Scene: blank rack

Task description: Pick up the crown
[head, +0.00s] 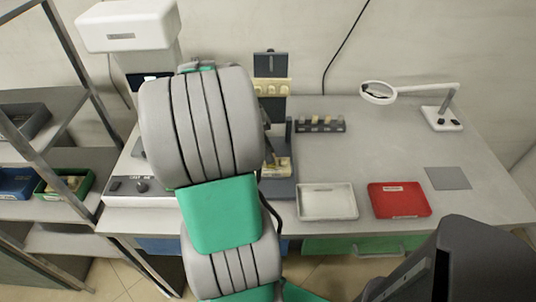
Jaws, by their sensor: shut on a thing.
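My arm fills the middle of the head view and reaches over the bench (395,135). Only a narrow dark part of my gripper (269,150) shows, past the right side of the arm. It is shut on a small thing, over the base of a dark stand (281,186). A small cream and yellow piece (279,168) lies on that base, right by the gripper. I cannot tell whether it is the crown. The crown cannot be made out for sure; the arm hides much of this spot.
A dark rack (320,124) with several small blocks stands behind. A white tray (327,202) and a red tray (399,200) lie at the front, a grey mat (448,178) and magnifier lamp (441,118) at right. A white machine (130,27) and shelves (60,143) are left.

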